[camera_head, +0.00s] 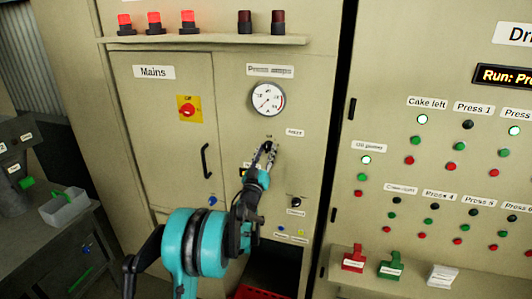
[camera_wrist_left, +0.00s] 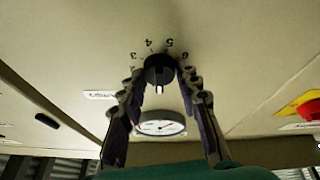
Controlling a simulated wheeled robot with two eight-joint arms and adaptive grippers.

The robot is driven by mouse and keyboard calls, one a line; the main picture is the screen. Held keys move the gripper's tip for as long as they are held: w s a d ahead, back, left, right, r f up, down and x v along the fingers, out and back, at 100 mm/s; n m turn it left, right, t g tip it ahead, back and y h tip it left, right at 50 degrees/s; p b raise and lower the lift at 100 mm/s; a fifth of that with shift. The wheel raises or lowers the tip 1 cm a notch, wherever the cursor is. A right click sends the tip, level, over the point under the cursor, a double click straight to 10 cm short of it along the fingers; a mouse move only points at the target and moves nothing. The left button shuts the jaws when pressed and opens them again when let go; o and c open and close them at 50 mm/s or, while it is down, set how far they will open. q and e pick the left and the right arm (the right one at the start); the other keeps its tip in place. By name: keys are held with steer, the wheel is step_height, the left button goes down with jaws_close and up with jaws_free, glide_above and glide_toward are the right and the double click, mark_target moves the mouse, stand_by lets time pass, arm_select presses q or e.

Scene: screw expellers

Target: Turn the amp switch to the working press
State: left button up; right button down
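The amp switch is a round black knob (camera_head: 268,144) on the beige panel, just below a white dial gauge (camera_head: 267,99). In the left wrist view the knob (camera_wrist_left: 159,70) shows upside down, with the numbers 3 to 6 along its upper side and a white mark on its lower side. My left gripper (camera_head: 265,154) is at the knob. In the wrist view its two fingers (camera_wrist_left: 161,76) are spread, one on each side of the knob, with narrow gaps. Firm contact is not visible. My right gripper is not in view.
A smaller black knob (camera_head: 296,202) sits lower right. The Mains door (camera_head: 160,130) has a red switch on a yellow plate (camera_head: 189,110) and a black handle (camera_head: 206,160). A shelf with lamps (camera_head: 205,40) juts out above. A button panel (camera_head: 440,170) stands right.

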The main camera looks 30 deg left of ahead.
arm_select(q)
steer(key=shift+m+h, duration=0.4)
steer(key=shift+m, duration=0.2)
steer(key=m+h+b, duration=0.1)
steer(key=m+h, duration=0.1)
steer(key=m, duration=0.2)
steer(key=shift+a, duration=0.2)
steer(key=m+h, duration=0.1)
steer(key=m, duration=0.1)
steer(key=m+h, duration=0.1)
steer(key=m, duration=0.2)
steer(key=shift+s+r+h, duration=0.1)
steer(key=shift+h, duration=0.2)
steer(key=m+h, duration=0.1)
steer(key=m, duration=0.1)
steer(key=m+g, duration=0.1)
steer(key=m, duration=0.2)
steer(key=shift+a+r+h, duration=0.15)
steer(key=shift+h, duration=0.25)
steer(key=m+g, duration=0.1)
steer(key=m, duration=0.1)
steer(key=m+g+p, duration=0.1)
steer(key=m, duration=0.2)
steer(key=shift+r+h+p, duration=0.1)
steer(key=shift+h+p, duration=0.2)
steer(key=shift+h, duration=0.1)
steer(key=o, duration=1.1)
steer(key=shift+s, duration=0.1)
